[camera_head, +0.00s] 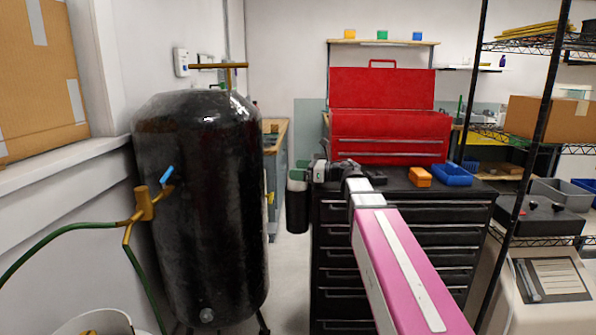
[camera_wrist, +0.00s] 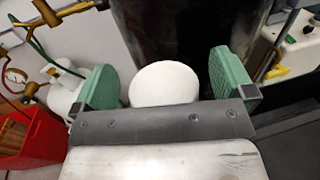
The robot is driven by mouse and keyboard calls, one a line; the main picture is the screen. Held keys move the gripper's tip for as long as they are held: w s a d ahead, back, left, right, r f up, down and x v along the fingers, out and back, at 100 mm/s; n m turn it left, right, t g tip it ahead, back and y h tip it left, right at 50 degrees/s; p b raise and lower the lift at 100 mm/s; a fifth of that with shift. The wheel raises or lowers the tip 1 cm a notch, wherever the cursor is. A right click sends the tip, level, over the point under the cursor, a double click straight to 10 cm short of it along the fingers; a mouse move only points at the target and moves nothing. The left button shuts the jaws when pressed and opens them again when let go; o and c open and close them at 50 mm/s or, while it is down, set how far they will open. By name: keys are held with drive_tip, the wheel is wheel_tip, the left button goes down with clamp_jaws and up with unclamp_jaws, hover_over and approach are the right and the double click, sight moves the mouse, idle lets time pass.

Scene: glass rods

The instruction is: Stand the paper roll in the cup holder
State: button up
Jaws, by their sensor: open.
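My gripper (camera_head: 298,174) reaches out beside the left side of the black drawer cabinet. In the wrist view its two green-padded fingers (camera_wrist: 160,79) are wide apart. The white paper roll (camera_wrist: 165,86) shows as a pale rounded end between them, with a gap on each side. In the head view a small white part of the roll (camera_head: 297,185) shows just above the black cylindrical cup holder (camera_head: 297,208), seemingly upright in its mouth. The roll's lower part is hidden. The cup holder is beside the cabinet and cannot be made out in the wrist view.
A large black tank (camera_head: 200,200) stands left of the cup holder, with a brass valve and green hose. The black drawer cabinet (camera_head: 400,245) carries a red toolbox (camera_head: 390,135), an orange box and a blue bin. A wire shelf stands at right. A floor gap lies between tank and cabinet.

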drive_tip(key=v, duration=1)
drive_tip(key=shift+s+d, duration=0.1)
drive_tip(key=shift+d, duration=0.1)
drive_tip(key=shift+s, duration=0.1)
idle(0.4)
